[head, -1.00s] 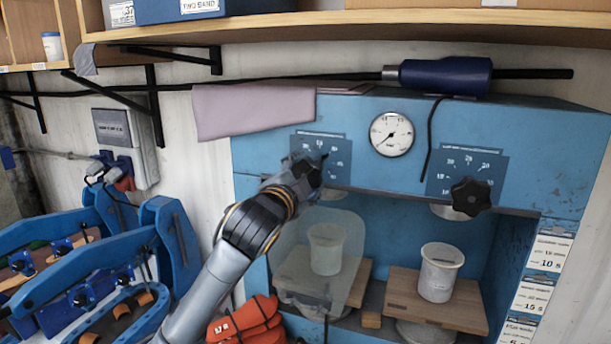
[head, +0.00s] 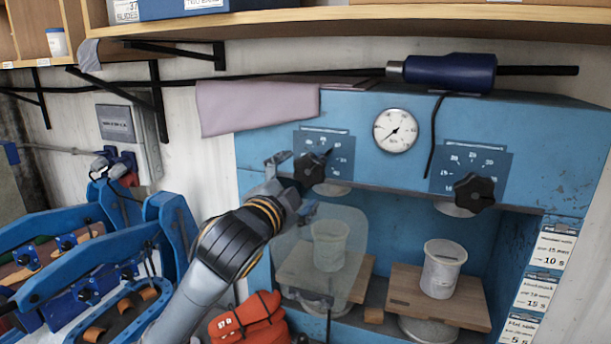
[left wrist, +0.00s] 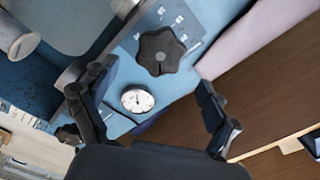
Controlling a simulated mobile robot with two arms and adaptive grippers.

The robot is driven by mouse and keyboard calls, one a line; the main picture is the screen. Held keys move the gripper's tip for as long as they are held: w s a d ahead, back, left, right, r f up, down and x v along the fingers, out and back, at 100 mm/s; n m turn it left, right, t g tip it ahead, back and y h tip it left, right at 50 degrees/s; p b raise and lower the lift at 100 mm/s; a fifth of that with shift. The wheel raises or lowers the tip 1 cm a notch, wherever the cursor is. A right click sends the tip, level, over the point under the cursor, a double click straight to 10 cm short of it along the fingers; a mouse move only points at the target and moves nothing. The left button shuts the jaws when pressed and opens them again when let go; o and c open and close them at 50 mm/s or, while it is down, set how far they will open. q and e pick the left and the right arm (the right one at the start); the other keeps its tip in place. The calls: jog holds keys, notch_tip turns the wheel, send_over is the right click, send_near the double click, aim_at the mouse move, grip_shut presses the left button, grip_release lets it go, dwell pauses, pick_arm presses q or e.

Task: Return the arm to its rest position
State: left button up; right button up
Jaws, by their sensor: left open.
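My left arm (head: 226,245) reaches up from the bottom of the head view. My left gripper (head: 292,187) is open and empty, just left of and below the black left knob (head: 312,167) on the blue press (head: 345,120). The knob's dial plate is visible above it. In the left wrist view the two fingers (left wrist: 155,82) are spread apart, with the black knob (left wrist: 162,50) beyond them and a white round gauge (left wrist: 137,99) near the left finger. My right gripper is not in view.
A clear guard (head: 345,225) hangs below the left knob. White cups stand on wooden boards inside the press, one at right (head: 442,268). Blue clamp frames (head: 85,250) stand at left, an orange bundle (head: 247,320) by my arm. A shelf (head: 380,22) runs above.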

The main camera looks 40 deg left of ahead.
pick_arm(q)
jog(key=shift+s+d, duration=0.15)
jog(key=shift+s, duration=0.35)
